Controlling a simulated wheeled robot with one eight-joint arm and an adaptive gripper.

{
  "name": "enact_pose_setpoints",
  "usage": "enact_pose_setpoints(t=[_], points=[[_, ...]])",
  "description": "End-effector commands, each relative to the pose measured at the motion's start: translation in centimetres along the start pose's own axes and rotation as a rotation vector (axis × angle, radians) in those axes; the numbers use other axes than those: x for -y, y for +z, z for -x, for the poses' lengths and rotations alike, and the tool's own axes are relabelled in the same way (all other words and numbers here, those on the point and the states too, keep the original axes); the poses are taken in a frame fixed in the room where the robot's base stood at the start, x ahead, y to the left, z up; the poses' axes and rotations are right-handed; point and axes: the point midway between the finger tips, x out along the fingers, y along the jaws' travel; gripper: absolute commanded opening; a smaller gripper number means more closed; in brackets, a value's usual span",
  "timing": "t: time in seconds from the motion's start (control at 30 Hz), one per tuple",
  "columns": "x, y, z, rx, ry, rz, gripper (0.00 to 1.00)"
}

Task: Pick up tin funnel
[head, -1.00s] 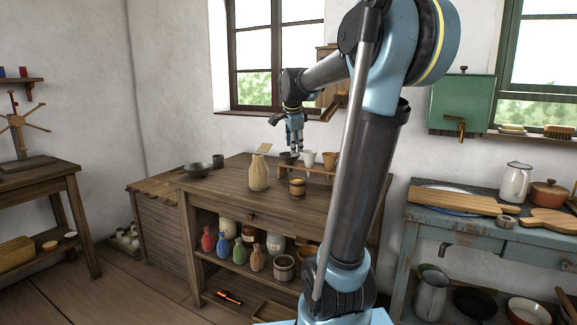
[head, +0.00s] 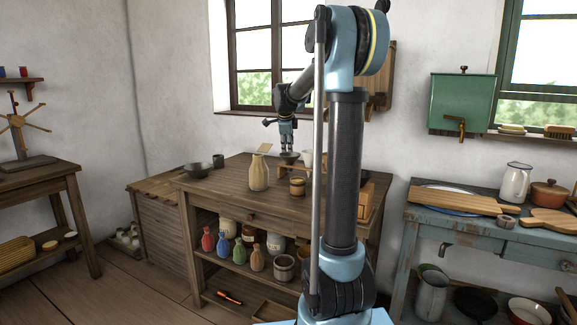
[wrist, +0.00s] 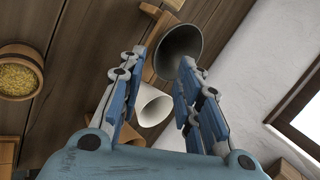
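The tin funnel (head: 290,159) is a dark grey, wide-mouthed piece on the small wooden rack on the workbench. In the wrist view the grey funnel (wrist: 180,50) shows its round mouth just past my fingertips, closer to the right one. My gripper (head: 288,149) points down just above it; whether they touch I cannot tell. In the wrist view my gripper (wrist: 162,58) has its blue fingers spread, with nothing held between them.
The wooden rack (head: 297,169) also bears the white cup (head: 307,156). A tan vase (head: 259,172) and a small wooden tub (head: 297,186) stand in front. The tub, filled with yellowish bits, also shows in the wrist view (wrist: 18,75). A wall and window lie behind.

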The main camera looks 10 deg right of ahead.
Motion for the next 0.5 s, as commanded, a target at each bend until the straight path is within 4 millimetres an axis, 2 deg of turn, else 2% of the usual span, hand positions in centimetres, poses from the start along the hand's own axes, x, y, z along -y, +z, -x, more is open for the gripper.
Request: enact_pose_setpoints(t=[0.03, 0.2, 0.5], points=[[0.0, 0.0, -0.9, 0.000, 0.000, -0.001, 0.31], [0.0, 0.0, -2.8, 0.000, 0.000, 0.001, 0.31], [0.0, -0.1, -4.2, 0.000, 0.000, 0.001, 0.31]])
